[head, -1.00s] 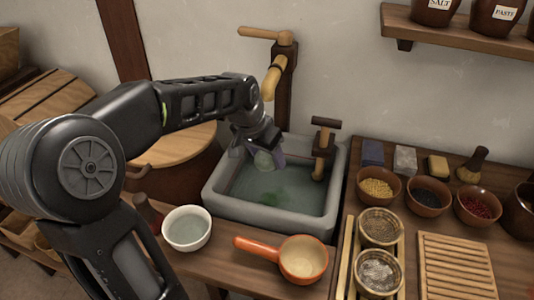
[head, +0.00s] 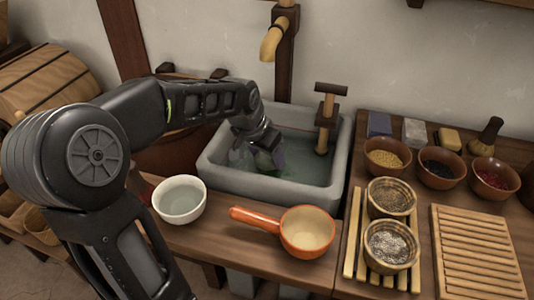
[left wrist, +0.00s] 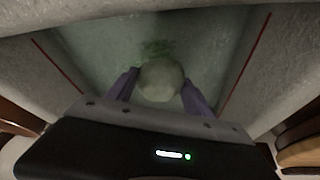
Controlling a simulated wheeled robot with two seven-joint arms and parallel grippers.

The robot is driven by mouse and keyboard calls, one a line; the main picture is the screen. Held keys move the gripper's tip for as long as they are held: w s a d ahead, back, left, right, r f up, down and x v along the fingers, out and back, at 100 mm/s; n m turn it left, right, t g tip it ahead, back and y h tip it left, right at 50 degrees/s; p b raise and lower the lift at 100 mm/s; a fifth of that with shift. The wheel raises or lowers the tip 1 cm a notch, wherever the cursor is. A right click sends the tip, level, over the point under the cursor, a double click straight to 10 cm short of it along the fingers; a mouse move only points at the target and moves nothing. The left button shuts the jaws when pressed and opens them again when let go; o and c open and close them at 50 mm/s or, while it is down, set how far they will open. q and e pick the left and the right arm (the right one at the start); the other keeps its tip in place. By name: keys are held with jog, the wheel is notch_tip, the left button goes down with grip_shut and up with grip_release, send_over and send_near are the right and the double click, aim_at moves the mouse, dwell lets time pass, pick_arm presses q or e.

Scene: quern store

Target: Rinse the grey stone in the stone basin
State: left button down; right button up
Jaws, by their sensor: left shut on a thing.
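The stone basin (head: 336,190) is a grey trough set in the wooden counter, with greenish water (head: 305,145) in it. My left gripper (head: 266,160) is low inside the basin, toward its left side. In the left wrist view its two purple fingers (left wrist: 160,88) are shut on the rounded, pale grey-green stone (left wrist: 160,78). The stone is mostly hidden by the gripper in the head view. I cannot tell how far it is in the water. A green patch (left wrist: 156,47) shows in the water beyond the stone. My right gripper is not in view.
A wooden spout (head: 276,40) stands behind the basin, and a wooden-handled post (head: 326,118) is at its right. A white bowl (head: 181,212) and orange pan (head: 305,250) stand in front. Small bowls, blocks, sieves (head: 391,243) and a slatted board (head: 476,250) crowd the right counter.

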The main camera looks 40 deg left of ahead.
aim_at(267, 166)
pick_arm(q)
jog(key=shift+f+b, duration=1.2)
jog(key=shift+f, duration=0.65)
jog(key=shift+r, duration=0.1)
notch_tip(267, 166, up, 16)
jog(key=p, duration=1.2)
jog(key=shift+p, duration=0.3)
dwell(1.8)
notch_tip(267, 166, up, 4)
jog(key=p, duration=0.3)
jog(key=shift+w, duration=0.1)
dwell(0.9)
